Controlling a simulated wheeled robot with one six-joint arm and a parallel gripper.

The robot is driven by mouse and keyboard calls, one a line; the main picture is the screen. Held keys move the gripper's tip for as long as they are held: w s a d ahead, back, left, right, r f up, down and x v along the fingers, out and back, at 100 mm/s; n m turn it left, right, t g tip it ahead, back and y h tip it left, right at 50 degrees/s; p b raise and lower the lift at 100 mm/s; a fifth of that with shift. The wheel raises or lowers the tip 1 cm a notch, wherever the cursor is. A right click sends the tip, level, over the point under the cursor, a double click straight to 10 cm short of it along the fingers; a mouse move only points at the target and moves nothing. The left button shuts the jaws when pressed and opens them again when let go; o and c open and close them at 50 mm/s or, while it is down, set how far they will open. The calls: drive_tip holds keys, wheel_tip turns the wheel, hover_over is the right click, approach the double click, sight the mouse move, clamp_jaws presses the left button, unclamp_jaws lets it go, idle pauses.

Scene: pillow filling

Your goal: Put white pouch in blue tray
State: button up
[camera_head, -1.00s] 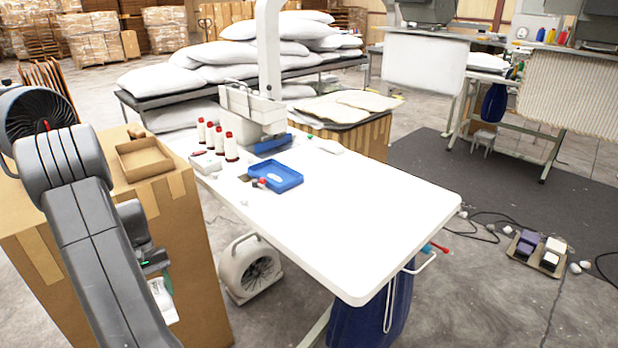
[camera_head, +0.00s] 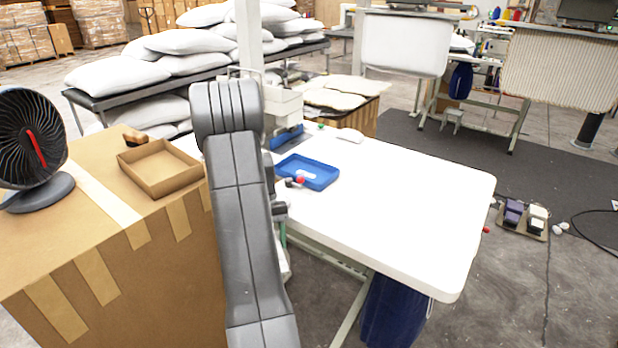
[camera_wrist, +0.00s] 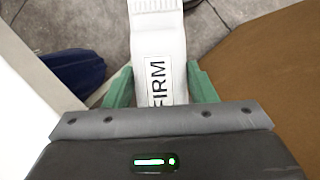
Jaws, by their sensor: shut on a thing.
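The white pouch (camera_wrist: 158,45) is held between the green fingers of my gripper (camera_wrist: 160,85) in the wrist view. It bears the letters FIRM and hangs out past the fingertips above the floor. In the head view my arm hides most of the gripper, and only a pale sliver of the pouch shows beside the arm. The blue tray (camera_head: 322,181) lies on the white table, right of and beyond my arm.
The white table (camera_head: 400,200) has clear room right of the tray. A small red-and-dark item (camera_head: 296,181) sits at the tray's near left edge. A large cardboard box (camera_head: 130,260) stands left of my arm, with an open carton (camera_head: 160,168) and a black fan (camera_head: 30,140) on it.

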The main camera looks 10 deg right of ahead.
drive_tip(key=d+r+n+h, duration=0.1)
drive_tip(key=d+r+n, duration=0.1)
drive_tip(key=r, duration=0.3)
drive_tip(key=s+d+r+n+t, duration=0.1)
drive_tip(key=d+r+n, duration=0.2)
drive_tip(key=r, duration=0.3)
drive_tip(key=d+r+n+h, duration=0.1)
drive_tip(key=d+r+n, duration=0.1)
drive_tip(key=r, duration=0.4)
drive_tip(key=shift+s+d+r+n+h, duration=0.2)
drive_tip(key=shift+s+d+n+h, duration=0.1)
drive_tip(key=shift+s+d, duration=0.05)
